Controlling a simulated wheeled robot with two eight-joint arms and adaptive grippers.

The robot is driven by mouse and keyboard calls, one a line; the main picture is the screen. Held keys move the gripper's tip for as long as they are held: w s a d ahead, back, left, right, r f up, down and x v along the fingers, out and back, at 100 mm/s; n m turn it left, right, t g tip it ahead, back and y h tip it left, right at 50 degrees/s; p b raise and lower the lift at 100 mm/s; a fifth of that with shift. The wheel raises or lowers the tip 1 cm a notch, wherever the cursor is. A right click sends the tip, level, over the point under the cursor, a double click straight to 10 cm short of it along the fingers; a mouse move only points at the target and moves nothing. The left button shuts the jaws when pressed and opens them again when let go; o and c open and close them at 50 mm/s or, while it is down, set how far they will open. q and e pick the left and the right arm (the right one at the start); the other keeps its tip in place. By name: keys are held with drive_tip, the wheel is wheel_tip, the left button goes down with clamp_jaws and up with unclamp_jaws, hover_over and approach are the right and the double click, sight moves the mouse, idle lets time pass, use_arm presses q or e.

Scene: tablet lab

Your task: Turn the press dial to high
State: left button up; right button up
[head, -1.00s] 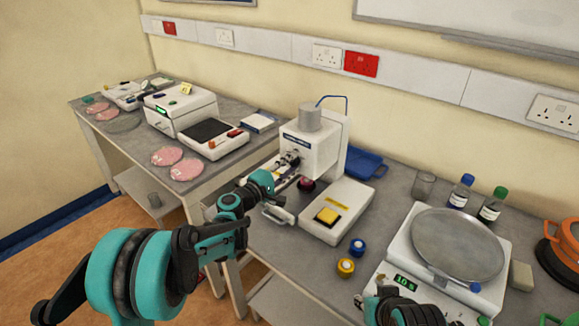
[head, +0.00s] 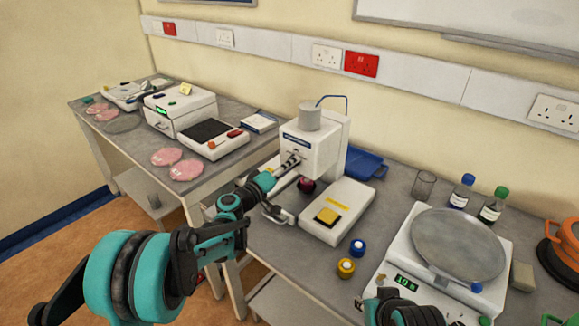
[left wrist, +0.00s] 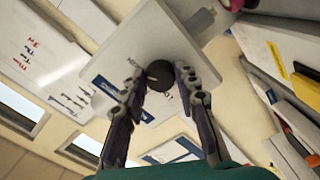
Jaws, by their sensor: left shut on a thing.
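The press (head: 322,152) is a white upright machine with a grey cylinder on top, standing on the bench. Its dial (left wrist: 160,75) is a small dark round knob on the white front face, with small unreadable marks around it. My left gripper (head: 293,160) reaches the press front from the left. In the left wrist view my left gripper (left wrist: 161,78) is shut on the dial, one fingertip on each side. In the head view the fingers hide the dial. My right arm shows at the bottom edge; its fingers cannot be made out.
A dark red knob (head: 306,185) sits below the press head. A white box with a yellow pad (head: 327,215) stands in front right. A blue tray (head: 365,164) lies behind. A balance (head: 457,245), bottles and a beaker (head: 424,184) stand at the right.

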idle(0.4)
use_arm(q)
drive_tip(key=o, duration=1.2)
drive_tip(key=shift+c, duration=0.2)
drive_tip(key=v, duration=1.2)
